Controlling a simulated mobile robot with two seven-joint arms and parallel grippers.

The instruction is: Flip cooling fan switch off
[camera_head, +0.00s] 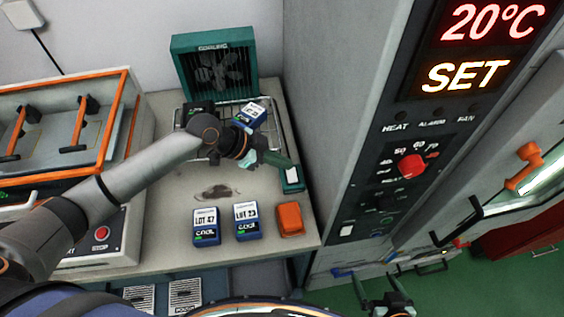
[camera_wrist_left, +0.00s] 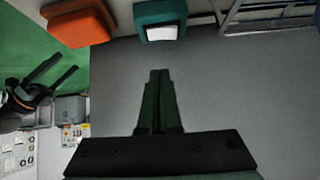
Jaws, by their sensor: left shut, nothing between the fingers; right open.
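The teal cooling fan (camera_head: 213,68) stands at the back of the bench, against the wall. A small teal switch box (camera_head: 291,178) with a pale face sits at the bench's right edge by the tall cabinet; it also shows at the top of the left wrist view (camera_wrist_left: 160,22). Which way its switch is set cannot be told. My left gripper (camera_head: 280,161) is shut and empty, close to the switch box, partly covering its far end in the head view. The left wrist view shows its closed fingers (camera_wrist_left: 160,75) apart from the box. My right gripper (camera_head: 388,297) is open, low over the floor.
A wire rack (camera_head: 270,128) holds blue boxes before the fan. Two blue lot boxes (camera_head: 206,227) (camera_head: 246,222) and an orange block (camera_head: 290,219) stand at the bench's front. The tall cabinet (camera_head: 325,100) bounds the right side. An orange-trimmed open unit (camera_head: 120,110) stands left.

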